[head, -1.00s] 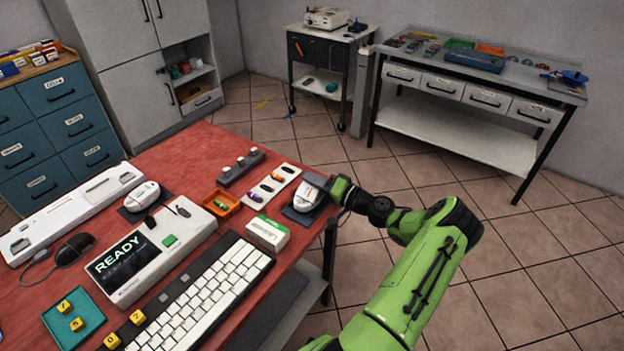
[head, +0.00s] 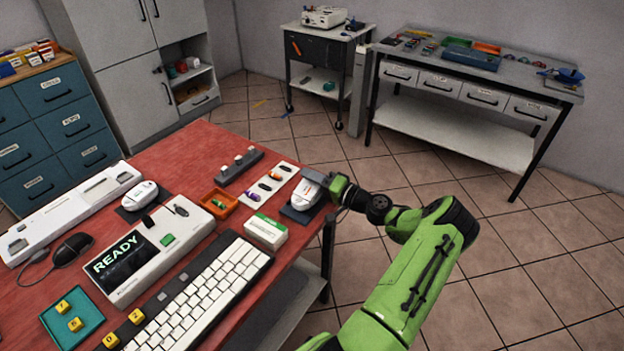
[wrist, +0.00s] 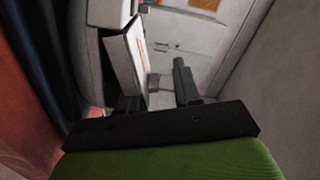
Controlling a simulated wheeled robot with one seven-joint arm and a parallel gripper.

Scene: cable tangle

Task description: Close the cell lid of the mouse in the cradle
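The mouse (head: 304,195) sits on a dark cradle (head: 296,216) at the right edge of the red table. It is pale, with an orange mark on its upper surface. In the wrist view a pale panel with an orange stripe (wrist: 127,52) stands close ahead of my fingers, next to the left one; I take it for the mouse's lid. My gripper (head: 331,188) is at the right side of the mouse. In the wrist view its dark fingers (wrist: 160,95) are apart, with nothing clearly clamped between them. The contact point and the lid's hinge are hidden.
A white strip with cells (head: 270,183), an orange tray (head: 220,201), a small white-green box (head: 266,231) and a keyboard (head: 200,290) lie left of the cradle. Another mouse (head: 141,194) is on a dark pad farther left. Open floor lies right of the table.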

